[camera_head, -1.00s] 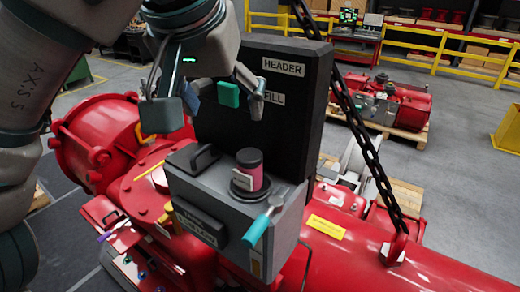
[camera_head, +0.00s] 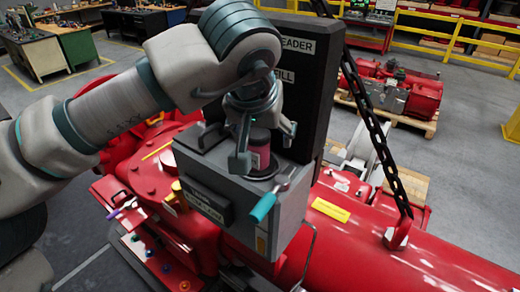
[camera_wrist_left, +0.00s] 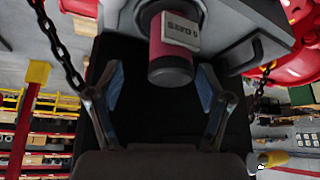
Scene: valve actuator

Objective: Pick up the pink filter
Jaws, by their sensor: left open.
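The pink filter (camera_head: 260,158) has a dark cap and stands upright in the top of the grey box (camera_head: 236,192). In the left wrist view the filter (camera_wrist_left: 170,45) shows a pale label, and its dark cap lies close to the gap between the fingers. My left gripper (camera_head: 263,146) is open over the filter, with a finger to either side in the head view. I cannot tell whether the fingers touch it. My right gripper is in neither view.
A teal-handled tool (camera_head: 265,205) sits at the box's right edge. A black panel (camera_head: 308,105) labelled HEADER and FILL rises behind the box. A hanging chain (camera_head: 376,130) runs down to the red machine (camera_head: 420,258) on the right.

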